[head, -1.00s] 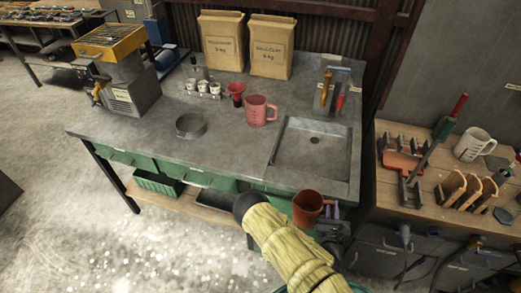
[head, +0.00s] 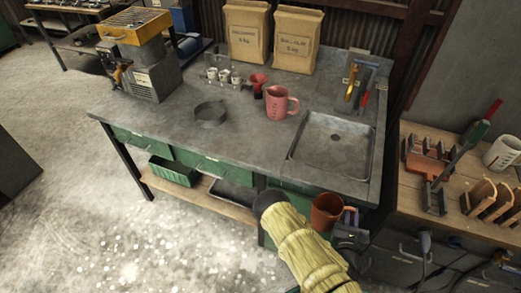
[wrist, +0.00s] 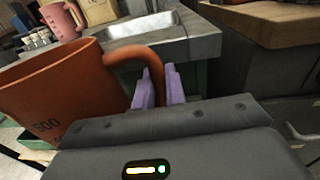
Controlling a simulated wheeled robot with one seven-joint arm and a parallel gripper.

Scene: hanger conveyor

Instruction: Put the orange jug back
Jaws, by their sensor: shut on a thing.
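The orange jug (head: 326,212) is held upright in front of the bench, near the sink's front edge. In the wrist view the jug (wrist: 55,95) fills the left side, with a "500" mark on its wall. My gripper (head: 351,215) is shut on the jug's handle; its purple fingers (wrist: 158,88) sit on either side of the handle in the wrist view. The jug is off the bench, in the air. My arm hides part of the bench front.
The grey bench (head: 235,145) has clear top between a round metal dish (head: 210,114) and the sink (head: 334,146). A pink jug (head: 277,103) and red funnel (head: 258,83) stand behind. Two paper bags (head: 296,40) stand at the back. A wooden side bench (head: 450,215) with tools is at right.

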